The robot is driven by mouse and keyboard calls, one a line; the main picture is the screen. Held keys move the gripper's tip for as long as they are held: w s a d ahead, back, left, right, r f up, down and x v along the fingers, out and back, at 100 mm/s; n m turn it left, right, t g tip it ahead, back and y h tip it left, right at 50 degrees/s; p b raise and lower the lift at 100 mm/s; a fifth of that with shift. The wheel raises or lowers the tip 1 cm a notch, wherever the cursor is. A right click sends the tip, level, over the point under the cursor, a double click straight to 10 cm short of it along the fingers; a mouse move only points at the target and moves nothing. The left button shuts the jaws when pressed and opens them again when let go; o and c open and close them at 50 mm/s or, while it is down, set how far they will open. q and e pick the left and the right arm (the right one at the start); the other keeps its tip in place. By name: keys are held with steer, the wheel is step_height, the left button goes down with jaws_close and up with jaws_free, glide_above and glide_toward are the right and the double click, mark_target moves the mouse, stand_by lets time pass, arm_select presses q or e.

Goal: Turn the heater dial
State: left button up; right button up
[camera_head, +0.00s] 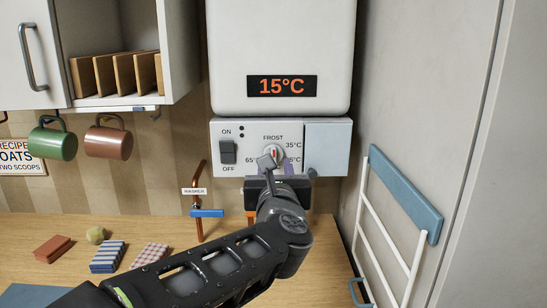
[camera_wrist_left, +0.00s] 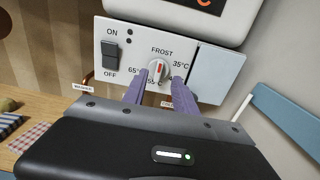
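The heater dial (camera_head: 273,153) is a round pale knob with a red mark on the heater's front panel. The mark points up toward FROST. The dial also shows in the left wrist view (camera_wrist_left: 158,70). My left gripper (camera_head: 271,168) is right at the dial, partly covering its lower side in the head view. In the left wrist view its two purple fingers (camera_wrist_left: 160,79) stand apart, one on each side of the dial; I cannot tell whether they touch it. The heater display (camera_head: 282,86) reads 15°C. My right gripper is not in view.
An ON/OFF switch (camera_head: 228,152) sits left of the dial. A pipe with a blue valve handle (camera_head: 207,213) stands below. Mugs (camera_head: 108,141) hang at the left. Cloths and a sponge lie on the wooden counter (camera_head: 130,229). A white rack (camera_head: 383,230) is on the right wall.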

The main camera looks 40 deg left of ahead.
mark_target(274, 151)
arm_select(q)
steer(key=shift+s+d+r, duration=0.15)
steer(key=p+x, duration=0.1)
steer(key=x, duration=0.7)
steer(key=shift+p, duration=0.35)
steer(key=shift+c, duration=0.3)
jaws_close()
